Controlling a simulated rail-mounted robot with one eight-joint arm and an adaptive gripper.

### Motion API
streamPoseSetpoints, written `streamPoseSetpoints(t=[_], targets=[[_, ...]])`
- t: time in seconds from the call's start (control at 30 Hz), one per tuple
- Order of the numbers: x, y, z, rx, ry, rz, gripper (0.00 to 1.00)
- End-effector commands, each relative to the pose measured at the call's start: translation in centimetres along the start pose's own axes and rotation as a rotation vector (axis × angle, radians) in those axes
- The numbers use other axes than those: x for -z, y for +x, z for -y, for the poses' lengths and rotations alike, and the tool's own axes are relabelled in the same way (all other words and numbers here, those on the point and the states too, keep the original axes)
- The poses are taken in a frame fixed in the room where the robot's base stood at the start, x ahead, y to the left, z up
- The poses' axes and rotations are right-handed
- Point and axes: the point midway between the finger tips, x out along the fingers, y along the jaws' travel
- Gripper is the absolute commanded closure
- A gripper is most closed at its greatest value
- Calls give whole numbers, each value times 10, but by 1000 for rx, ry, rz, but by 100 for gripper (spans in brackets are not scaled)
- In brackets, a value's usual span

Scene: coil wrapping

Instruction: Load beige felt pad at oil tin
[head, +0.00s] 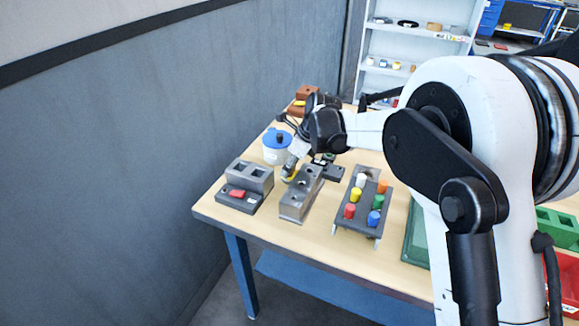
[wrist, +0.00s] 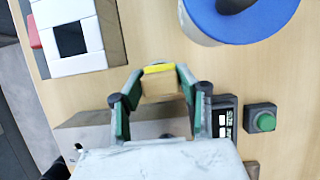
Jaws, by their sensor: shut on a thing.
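My gripper (head: 289,172) is low over the table, beside a white tin with a blue lid (head: 277,143). In the wrist view my gripper (wrist: 159,72) has its green-lined fingers closed on a small beige pad (wrist: 160,89) with a yellow strip along one edge. The tin's blue lid (wrist: 243,17) shows at the upper right of the wrist view, apart from the held pad. I take this tin to be the oil tin; no label is readable. The pad's underside is hidden.
A grey block with holes (head: 296,205) stands close in front of my gripper. Left of it is a block with square openings (head: 252,175) and a red piece (head: 236,194). A rack of coloured caps (head: 353,222) stands right. A green button (wrist: 265,122) shows right of my gripper.

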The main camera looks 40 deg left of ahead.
Motion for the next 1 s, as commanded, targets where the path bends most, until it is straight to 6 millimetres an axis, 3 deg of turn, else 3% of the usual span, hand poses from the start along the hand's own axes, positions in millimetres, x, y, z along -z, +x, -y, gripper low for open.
streamPoseSetpoints(t=[1.0], targets=[[-24, -60, 0, 0, 0, 0, 88]])
